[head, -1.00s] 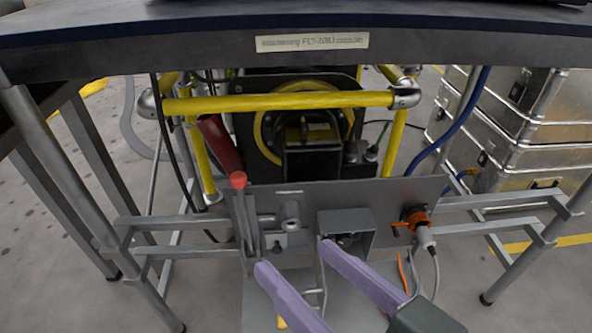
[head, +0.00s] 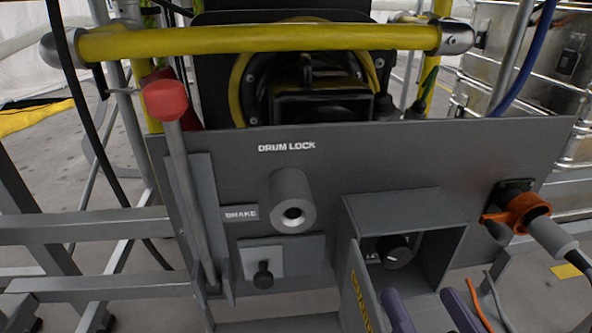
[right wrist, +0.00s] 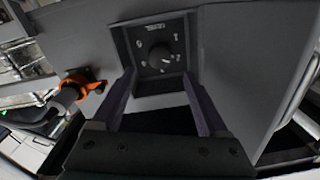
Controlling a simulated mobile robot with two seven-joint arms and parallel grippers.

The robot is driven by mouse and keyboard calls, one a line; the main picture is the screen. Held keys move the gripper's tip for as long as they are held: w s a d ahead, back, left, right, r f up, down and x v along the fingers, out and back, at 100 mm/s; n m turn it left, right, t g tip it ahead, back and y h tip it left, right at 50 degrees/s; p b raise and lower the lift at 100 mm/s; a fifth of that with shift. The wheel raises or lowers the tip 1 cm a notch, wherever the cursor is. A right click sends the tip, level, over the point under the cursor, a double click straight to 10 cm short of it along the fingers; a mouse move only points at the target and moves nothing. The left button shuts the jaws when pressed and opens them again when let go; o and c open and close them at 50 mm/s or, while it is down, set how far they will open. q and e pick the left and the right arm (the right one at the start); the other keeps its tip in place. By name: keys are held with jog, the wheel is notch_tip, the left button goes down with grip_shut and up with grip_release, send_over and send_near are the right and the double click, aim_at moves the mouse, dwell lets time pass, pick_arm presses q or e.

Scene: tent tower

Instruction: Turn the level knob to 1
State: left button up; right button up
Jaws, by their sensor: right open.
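The level knob (head: 397,256) is a small dark round knob inside an open-fronted grey box (head: 447,215) on the panel. The right wrist view shows the knob (right wrist: 159,56) on a dark plate with pale marks around it and a small label above; the marks are too small to read surely. My right gripper (head: 427,297) shows two purple fingers low in the head view, below and in front of the box. In the right wrist view my right gripper (right wrist: 158,76) is open, with its fingers apart on both sides below the knob and nothing between them. My left gripper is not in view.
A grey flap (head: 358,292) with yellow lettering stands open at the box's left edge. A red-topped brake lever (head: 166,101), a drum lock socket (head: 292,204) and a small black knob (head: 263,276) are to the left. An orange connector (head: 521,211) with a cable is to the right.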

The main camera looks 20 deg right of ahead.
aim_at(398, 260)
jog(key=shift+w+d+f+b, duration=0.15)
jog(key=shift+w+f+b, duration=0.05)
jog(key=shift+w+b, duration=0.3)
jog(key=shift+w+d+f+b, duration=0.1)
jog(key=shift+w+f+b, duration=0.1)
jog(key=shift+w+b, duration=0.25)
jog(key=b+x, duration=0.1)
jog(key=x, duration=0.4)
jog(key=shift+w+r, duration=0.1)
jog(key=shift+w, duration=0.25)
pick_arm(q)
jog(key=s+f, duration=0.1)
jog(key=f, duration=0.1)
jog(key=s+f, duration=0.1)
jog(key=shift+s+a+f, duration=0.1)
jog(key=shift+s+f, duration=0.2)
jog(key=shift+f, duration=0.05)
pick_arm(e)
jog(key=shift+c, duration=0.2)
jog(key=shift+d, duration=0.1)
jog(key=shift+c, duration=1.4)
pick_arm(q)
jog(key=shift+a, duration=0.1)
pick_arm(e)
grip_shut()
